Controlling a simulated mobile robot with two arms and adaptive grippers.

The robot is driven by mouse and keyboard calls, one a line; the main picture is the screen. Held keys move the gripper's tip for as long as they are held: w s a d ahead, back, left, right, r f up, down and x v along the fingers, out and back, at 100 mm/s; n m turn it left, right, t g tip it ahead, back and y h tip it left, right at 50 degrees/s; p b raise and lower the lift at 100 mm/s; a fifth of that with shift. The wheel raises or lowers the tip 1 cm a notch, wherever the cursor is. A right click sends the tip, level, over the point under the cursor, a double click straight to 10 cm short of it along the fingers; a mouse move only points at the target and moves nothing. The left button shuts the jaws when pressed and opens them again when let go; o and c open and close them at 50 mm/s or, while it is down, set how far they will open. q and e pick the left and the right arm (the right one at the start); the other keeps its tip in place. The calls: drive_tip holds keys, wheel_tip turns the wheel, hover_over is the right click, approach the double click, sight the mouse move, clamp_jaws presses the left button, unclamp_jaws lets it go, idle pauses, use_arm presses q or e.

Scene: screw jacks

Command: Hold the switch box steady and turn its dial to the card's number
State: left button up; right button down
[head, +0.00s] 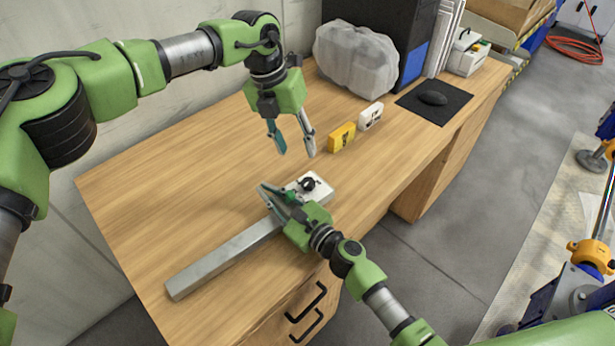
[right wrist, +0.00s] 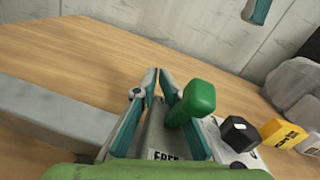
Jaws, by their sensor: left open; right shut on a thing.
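The switch box (head: 318,181) has a pale top with a black dial (head: 309,184); the dial also shows in the right wrist view (right wrist: 238,133). My right gripper (head: 262,187) is shut at the box's left end, by a green lever (right wrist: 197,100) and a grey part marked "FREE" (right wrist: 166,155). Exactly which part lies between the fingers is unclear. My left gripper (head: 296,153) is open and empty, above the desk behind the box. A yellow block (head: 342,137) and a white block (head: 371,116) stand behind the box with dark markings; I cannot read a number on either.
A long grey metal bar (head: 222,260) lies on the wooden desk (head: 150,190), left of the box. A translucent bulky bag (head: 355,58), a black mat (head: 455,97) with a mouse (head: 433,98), and a dark computer case (head: 385,15) are at the back. The desk's left is clear.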

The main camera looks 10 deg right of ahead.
sight(308, 182)
use_arm(q)
drive_tip(key=d+f+n+y, duration=0.1)
drive_tip(key=f+n, duration=0.2)
drive_tip(key=n, duration=0.5)
drive_tip(key=s+f+n, duration=0.1)
drive_tip(key=f+n, duration=0.2)
drive_tip(key=n, duration=0.5)
drive_tip(key=d+f+n+y, duration=0.1)
drive_tip(key=f+n, duration=0.3)
drive_tip(key=n, duration=0.4)
drive_tip(key=shift+s+d+n+y, duration=0.25)
drive_tip(key=shift+d+n+y, duration=0.05)
drive_tip(key=shift+d+n, duration=0.1)
drive_tip(key=c, duration=1.1)
